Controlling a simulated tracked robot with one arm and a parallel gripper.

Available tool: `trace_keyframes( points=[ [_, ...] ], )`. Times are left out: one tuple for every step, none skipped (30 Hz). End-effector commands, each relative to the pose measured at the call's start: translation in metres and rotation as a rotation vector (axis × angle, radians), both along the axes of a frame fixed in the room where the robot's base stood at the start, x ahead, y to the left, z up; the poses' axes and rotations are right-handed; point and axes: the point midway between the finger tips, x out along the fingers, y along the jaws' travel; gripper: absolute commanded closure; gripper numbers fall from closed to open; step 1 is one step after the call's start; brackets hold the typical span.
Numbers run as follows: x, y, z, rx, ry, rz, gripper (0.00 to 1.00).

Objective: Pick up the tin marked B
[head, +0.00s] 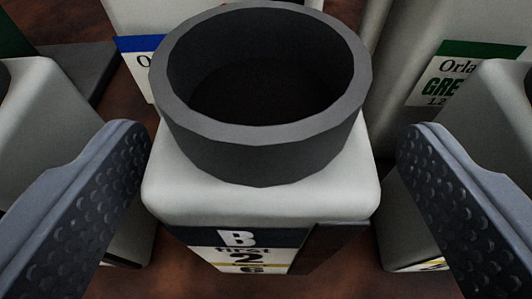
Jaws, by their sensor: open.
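The tin marked B (165,195) stands upright in the centre of the head view. It has a pale, rounded square body, a wide dark grey open collar (262,155) on top, and a front label (240,250) reading "B", "first" and "2". The inside of the collar is dark. My gripper (268,180) is open, with one dimpled finger on each side of the tin. There are gaps between the fingers and the tin, and nothing is held.
Pale containers stand close by at left (40,110) and right (500,95). Behind, a container with a green-banded label (460,70) and one with a blue-banded label (135,60) crowd the space. Reddish-brown floor (175,275) shows between them.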

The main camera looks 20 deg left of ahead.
Motion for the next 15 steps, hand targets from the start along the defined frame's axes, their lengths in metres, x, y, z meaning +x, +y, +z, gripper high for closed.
trace_keyframes(
  points=[
    [0.003, 0.002, -0.002, 0.000, 0.000, 0.001, 0.20],
    [0.005, 0.003, -0.004, 0.000, 0.000, 0.001, 0.20],
    [0.009, 0.005, -0.006, 0.001, -0.001, 0.002, 0.20],
    [0.012, 0.007, -0.007, 0.000, -0.001, 0.001, 0.20],
    [0.015, 0.007, -0.009, 0.000, -0.002, 0.000, 0.20],
    [0.020, 0.009, -0.010, -0.001, -0.002, 0.001, 0.20],
    [0.023, 0.010, -0.012, -0.001, -0.002, 0.001, 0.20],
    [0.025, 0.012, -0.014, -0.002, -0.001, 0.001, 0.20],
    [0.029, 0.013, -0.015, -0.001, 0.001, 0.003, 0.20],
    [0.031, 0.014, -0.016, -0.001, 0.002, 0.002, 0.20],
    [0.033, 0.014, -0.017, -0.001, 0.002, 0.001, 0.20],
    [0.036, 0.015, -0.018, 0.000, 0.002, 0.001, 0.20],
    [0.038, 0.015, -0.018, -0.001, 0.002, 0.000, 0.20],
    [0.039, 0.015, -0.019, -0.001, 0.001, -0.001, 0.20],
    [0.041, 0.015, -0.019, -0.001, 0.001, -0.002, 0.20]
  ],
)
